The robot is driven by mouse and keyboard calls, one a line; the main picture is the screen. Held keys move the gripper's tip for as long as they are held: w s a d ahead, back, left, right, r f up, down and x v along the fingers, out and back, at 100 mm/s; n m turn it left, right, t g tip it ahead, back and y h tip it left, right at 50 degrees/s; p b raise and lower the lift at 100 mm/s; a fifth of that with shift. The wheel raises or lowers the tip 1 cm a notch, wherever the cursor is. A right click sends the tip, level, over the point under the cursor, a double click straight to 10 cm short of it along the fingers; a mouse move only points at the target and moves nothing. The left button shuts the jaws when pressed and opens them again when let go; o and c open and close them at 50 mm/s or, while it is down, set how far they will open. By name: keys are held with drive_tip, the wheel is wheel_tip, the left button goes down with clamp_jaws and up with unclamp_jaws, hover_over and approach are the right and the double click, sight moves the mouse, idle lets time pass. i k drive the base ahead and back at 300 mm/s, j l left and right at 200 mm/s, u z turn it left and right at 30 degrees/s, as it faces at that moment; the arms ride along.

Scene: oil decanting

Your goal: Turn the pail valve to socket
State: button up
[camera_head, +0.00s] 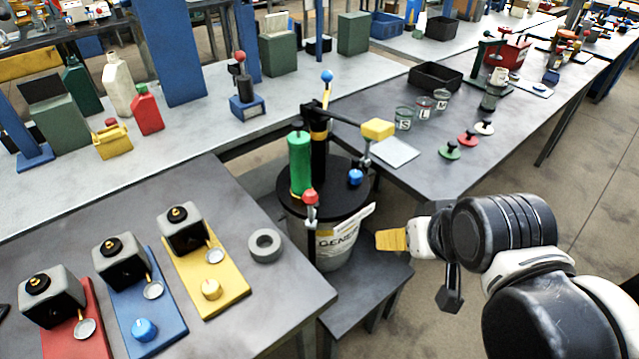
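A pail (328,242) with a black lid and a white label, partly readable as "GENE", stands on a low dark stool. On its lid are a green cylinder (300,165), a black pump column (319,150) with a blue ball on top, a red-knobbed fitting (310,198) at the front and a blue knob (356,177) at the right. A lever ends in a yellow block (378,129). I cannot tell which fitting is the valve or socket. My gripper (392,240) shows a yellowish tip right of the pail, seemingly apart from it; its opening is unclear.
The left table holds red, blue and yellow plates (226,288) with small dark containers, and a grey ring (265,245). The back bench (200,140) carries cans and bottles. The right table has labelled jars (403,118), coloured discs and a black bin (435,77). Floor is open at right.

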sight(354, 177)
drive_tip(key=i+l, duration=0.2)
drive_tip(key=l, duration=0.15)
drive_tip(key=i+l, duration=0.15)
drive_tip(key=l, duration=0.2)
drive_tip(key=i+l, duration=0.2)
drive_tip(key=l, duration=0.15)
drive_tip(key=i+l+u, duration=0.1)
drive_tip(key=l, duration=0.3)
drive_tip(key=i, duration=0.05)
